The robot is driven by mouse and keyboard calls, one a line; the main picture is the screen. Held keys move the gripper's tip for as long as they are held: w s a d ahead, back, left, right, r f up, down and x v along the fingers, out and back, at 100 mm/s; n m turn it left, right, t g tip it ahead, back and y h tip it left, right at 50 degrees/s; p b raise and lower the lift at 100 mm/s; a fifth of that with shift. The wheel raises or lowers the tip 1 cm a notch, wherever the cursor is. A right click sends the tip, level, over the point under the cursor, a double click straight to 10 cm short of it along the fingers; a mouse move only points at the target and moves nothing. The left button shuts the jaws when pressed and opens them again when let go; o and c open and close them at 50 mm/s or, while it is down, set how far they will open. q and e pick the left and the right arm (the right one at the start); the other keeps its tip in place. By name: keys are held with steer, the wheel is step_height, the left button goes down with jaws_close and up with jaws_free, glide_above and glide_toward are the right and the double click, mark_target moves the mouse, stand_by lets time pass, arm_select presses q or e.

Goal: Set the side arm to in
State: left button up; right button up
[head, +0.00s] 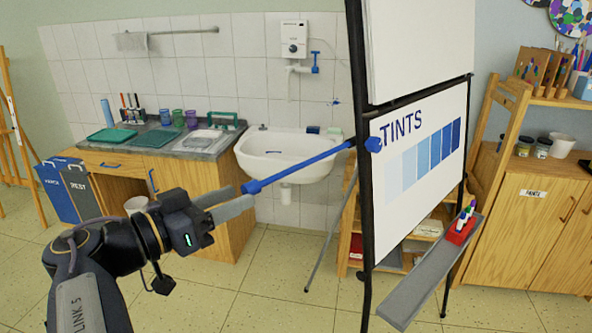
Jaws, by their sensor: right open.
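The side arm (303,169) is a blue rod on the left side of the flip chart stand (358,120). It sticks out to the left and slopes slightly down from a blue joint (373,144) at the black post. Its free end has a rounded blue tip (251,187). My right gripper (243,197) is open, with its two grey fingers pointing right. The fingertips are close to the blue tip in the picture; I cannot tell whether they touch it. My left gripper is not in view.
The chart board (415,160) shows "TINTS" and blue swatches. A grey tray (430,280) with a red marker holder (461,230) juts out below it. A white sink (285,150) and a wooden counter (232,225) stand behind. The floor (270,280) in front of the sink is clear.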

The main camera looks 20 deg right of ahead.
mark_target(254, 186)
steer(key=shift+r, duration=0.35)
steer(key=p+x, duration=0.1)
steer(key=x, duration=0.6)
steer(key=shift+f, duration=0.1)
jaws_close()
